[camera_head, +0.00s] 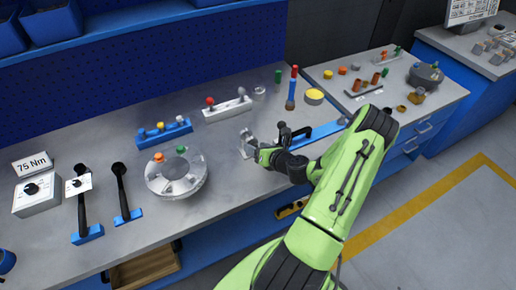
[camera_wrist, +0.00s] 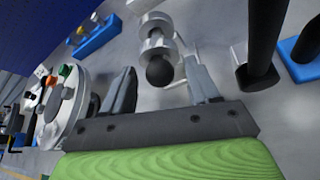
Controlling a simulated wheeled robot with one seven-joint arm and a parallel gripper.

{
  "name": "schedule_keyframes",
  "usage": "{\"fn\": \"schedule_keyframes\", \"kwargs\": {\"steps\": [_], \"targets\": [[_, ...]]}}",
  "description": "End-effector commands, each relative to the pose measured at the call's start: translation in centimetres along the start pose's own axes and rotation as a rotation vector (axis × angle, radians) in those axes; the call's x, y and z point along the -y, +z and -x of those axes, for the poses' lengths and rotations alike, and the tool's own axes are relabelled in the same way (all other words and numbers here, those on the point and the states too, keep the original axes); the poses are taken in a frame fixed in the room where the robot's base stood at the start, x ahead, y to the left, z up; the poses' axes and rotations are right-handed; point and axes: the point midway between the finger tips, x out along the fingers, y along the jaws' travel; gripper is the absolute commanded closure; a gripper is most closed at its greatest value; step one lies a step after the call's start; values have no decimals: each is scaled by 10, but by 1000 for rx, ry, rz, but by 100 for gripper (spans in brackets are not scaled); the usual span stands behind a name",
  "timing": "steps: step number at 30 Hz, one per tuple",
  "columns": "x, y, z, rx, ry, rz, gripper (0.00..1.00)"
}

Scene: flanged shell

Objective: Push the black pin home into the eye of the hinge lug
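The hinge lug (camera_head: 248,143) is a small silver metal piece on the bench, just beyond my gripper (camera_head: 262,153). In the wrist view, silver rounded parts of the lug (camera_wrist: 157,28) stand straight ahead of my gripper (camera_wrist: 161,68). A black ball-shaped end, which looks like the head of the black pin (camera_wrist: 160,71), faces me in front of the silver parts. It lies between my two fingers, with a gap on each side. My fingers are apart and grip nothing visible. How deep the pin sits in the eye is hidden.
A round silver flanged shell (camera_head: 176,178) with orange and green plugs stands left of my gripper. A blue rack (camera_head: 164,133) and a pale rack (camera_head: 227,108) lie behind. A blue rail (camera_head: 322,131) is to the right.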

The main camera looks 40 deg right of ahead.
Motion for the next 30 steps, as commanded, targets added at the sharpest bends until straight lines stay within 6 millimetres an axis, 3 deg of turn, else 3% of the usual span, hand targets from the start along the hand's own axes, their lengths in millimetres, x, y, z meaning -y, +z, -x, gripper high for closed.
{"fn": "schedule_keyframes", "kwargs": {"steps": [7, 10, 24, 30], "targets": [[0, 0, 1, -1, -1, 0, 40], [2, 0, 11, -1, -4, -1, 40], [0, 2, 139, 2, -6, -4, 40], [-1, 4, 157, 1, -1, -3, 40]]}}
